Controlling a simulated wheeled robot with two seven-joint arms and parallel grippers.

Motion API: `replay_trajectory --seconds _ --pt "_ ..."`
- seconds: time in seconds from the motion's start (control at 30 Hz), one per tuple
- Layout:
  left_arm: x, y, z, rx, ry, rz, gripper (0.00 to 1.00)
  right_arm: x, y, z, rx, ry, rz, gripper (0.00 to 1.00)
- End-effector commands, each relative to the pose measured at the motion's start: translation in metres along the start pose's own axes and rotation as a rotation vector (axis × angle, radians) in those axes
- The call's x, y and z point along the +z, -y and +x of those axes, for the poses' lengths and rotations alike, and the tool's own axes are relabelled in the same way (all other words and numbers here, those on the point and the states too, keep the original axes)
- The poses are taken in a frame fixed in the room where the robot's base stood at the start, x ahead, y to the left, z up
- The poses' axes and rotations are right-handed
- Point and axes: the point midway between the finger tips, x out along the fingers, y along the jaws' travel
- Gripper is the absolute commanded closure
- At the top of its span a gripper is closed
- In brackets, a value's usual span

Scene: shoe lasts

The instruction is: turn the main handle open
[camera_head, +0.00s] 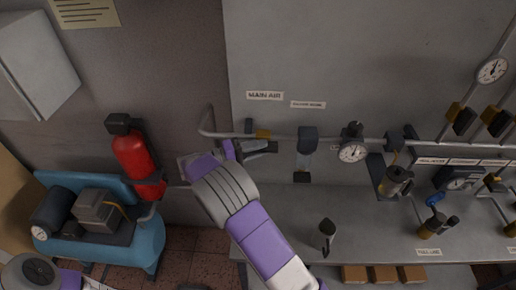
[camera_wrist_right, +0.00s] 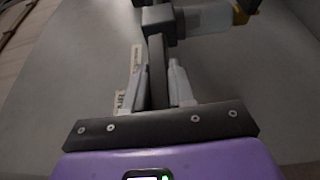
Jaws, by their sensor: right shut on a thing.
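The main handle is a dark lever on the pipe under the MAIN AIR label (camera_head: 265,96). In the right wrist view the dark lever (camera_wrist_right: 157,70) runs down from a dark hub (camera_wrist_right: 158,20) on the pale pipe. My right gripper (camera_wrist_right: 158,85) has one pale finger on each side of the lever and is shut on it. In the head view my right gripper (camera_head: 246,149) is at the pipe's left end, beside the valve's brass part (camera_head: 263,134); the hand partly hides the lever. My left gripper is not in view.
A red fire extinguisher (camera_head: 132,155) and a blue compressor (camera_head: 145,241) stand left of my right arm. Along the pipe to the right are another dark lever (camera_head: 307,145), a gauge (camera_head: 352,152) and a filter unit (camera_head: 396,181).

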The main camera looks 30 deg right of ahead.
Motion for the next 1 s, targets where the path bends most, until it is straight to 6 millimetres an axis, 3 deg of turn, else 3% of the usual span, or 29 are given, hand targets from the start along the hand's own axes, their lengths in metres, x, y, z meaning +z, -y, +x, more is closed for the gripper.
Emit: replay_trajectory --seconds 0.2,0.23,0.37,0.7,1.0 --pt "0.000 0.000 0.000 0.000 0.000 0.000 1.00 0.000 -0.001 0.000 0.003 -0.001 -0.002 1.00" --pt "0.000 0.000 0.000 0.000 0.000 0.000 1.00 0.000 -0.001 0.000 0.003 -0.001 -0.002 0.74" --pt "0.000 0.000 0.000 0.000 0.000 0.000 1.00 0.000 0.000 0.000 0.002 0.000 -0.002 0.55" --pt "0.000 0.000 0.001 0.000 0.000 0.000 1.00 0.000 0.000 -0.004 0.001 -0.002 0.000 0.55" --pt "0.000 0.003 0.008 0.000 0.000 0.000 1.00 0.000 0.001 -0.052 0.001 -0.004 0.000 0.55"
